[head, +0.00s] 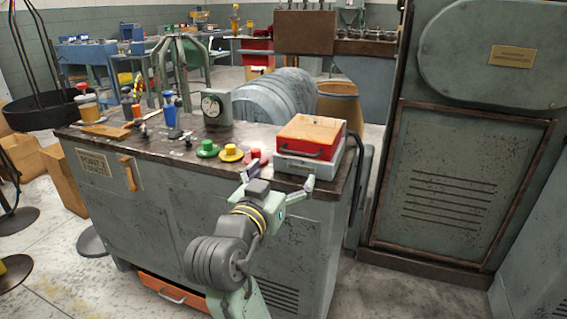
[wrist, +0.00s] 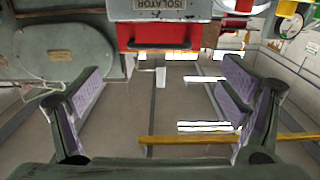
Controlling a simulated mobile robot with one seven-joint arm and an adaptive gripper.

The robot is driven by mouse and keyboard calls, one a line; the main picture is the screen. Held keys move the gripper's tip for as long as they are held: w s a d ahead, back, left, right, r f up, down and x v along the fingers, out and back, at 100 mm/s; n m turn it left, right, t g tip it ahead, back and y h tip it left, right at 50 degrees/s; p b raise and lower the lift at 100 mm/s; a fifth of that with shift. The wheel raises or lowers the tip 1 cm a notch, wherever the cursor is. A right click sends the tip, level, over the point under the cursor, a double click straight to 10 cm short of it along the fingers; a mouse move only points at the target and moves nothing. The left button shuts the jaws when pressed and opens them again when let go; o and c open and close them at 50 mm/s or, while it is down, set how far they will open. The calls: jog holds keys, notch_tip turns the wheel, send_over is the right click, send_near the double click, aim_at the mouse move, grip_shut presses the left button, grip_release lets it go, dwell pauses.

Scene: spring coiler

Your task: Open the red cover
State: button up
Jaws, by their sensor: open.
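The red cover (head: 312,128) lies flat and shut on a grey box (head: 297,167) at the right front corner of the machine's top. A dark handle runs along its front. My gripper (head: 282,180) is open and empty, just in front of the box at about its height. In the wrist view the picture is upside down. There, the red front with its dark handle (wrist: 160,44) is at the top middle, beyond and between the spread fingers (wrist: 160,100). The grey box part above it carries an ISOLATOR label. The fingers appear apart from the handle.
Green (head: 207,149), yellow (head: 231,154) and red buttons stand left of the box. A gauge (head: 216,107) stands behind them. A tall grey cabinet (head: 462,180) is on the right. An orange drawer (head: 172,291) sticks out low at the front. The floor in front is clear.

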aim_at(298, 154)
jog(key=p+x, duration=0.1)
jog(key=x, duration=0.9)
jog(key=shift+w, duration=0.25)
